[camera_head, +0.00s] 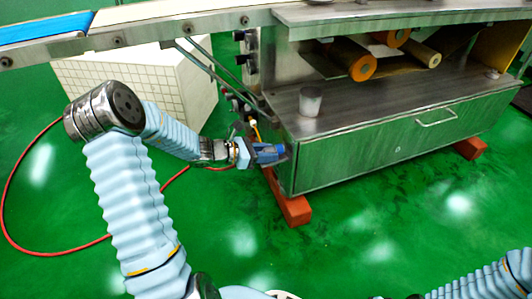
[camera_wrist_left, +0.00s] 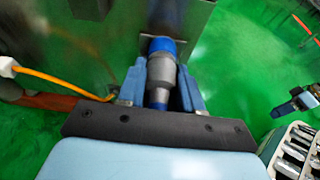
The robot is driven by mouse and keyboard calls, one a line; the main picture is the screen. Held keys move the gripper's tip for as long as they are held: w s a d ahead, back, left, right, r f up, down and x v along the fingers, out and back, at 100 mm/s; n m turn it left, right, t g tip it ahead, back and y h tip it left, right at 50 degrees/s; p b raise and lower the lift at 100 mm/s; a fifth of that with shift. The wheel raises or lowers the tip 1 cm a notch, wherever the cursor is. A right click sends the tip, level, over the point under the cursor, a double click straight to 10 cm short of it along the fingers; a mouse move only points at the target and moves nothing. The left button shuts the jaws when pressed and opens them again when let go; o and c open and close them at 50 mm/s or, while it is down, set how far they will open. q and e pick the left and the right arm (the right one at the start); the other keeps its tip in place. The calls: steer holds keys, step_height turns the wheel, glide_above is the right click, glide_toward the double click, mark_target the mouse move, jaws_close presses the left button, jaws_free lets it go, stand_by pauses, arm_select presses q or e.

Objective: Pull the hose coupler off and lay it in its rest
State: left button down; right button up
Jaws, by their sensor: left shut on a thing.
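The hose coupler (camera_wrist_left: 161,72) is a grey body with a blue collar, seen in the left wrist view. My left gripper (camera_wrist_left: 162,92) is shut on it, with one blue finger on each side. In the head view my left gripper (camera_head: 262,153) is at the near left corner of the machine, with the blue of the coupler (camera_head: 269,152) at its tip. The coupler's far end is close to a dark metal edge; I cannot tell if it is still joined to anything. I cannot make out the rest. A small dark and blue shape at the right of the wrist view may be my right gripper (camera_wrist_left: 290,105).
The steel machine (camera_head: 400,140) stands on red feet, with a metal cup (camera_head: 310,101) on its ledge. A red hose (camera_head: 20,170) loops over the green floor. A yellow line (camera_wrist_left: 50,82) runs beside my left gripper. Open floor lies in front.

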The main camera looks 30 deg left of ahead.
arm_select(q)
steer(key=shift+s+f, duration=0.1)
steer(key=shift+f, duration=0.35)
steer(key=c, duration=0.7)
jaws_free()
steer(key=shift+f, duration=0.1)
steer(key=shift+c, duration=0.2)
steer(key=shift+o, duration=0.3)
steer(key=r+p+v, duration=0.1)
steer(key=p+v, duration=0.1)
steer(key=v, duration=1.2)
steer(key=shift+p, duration=0.35)
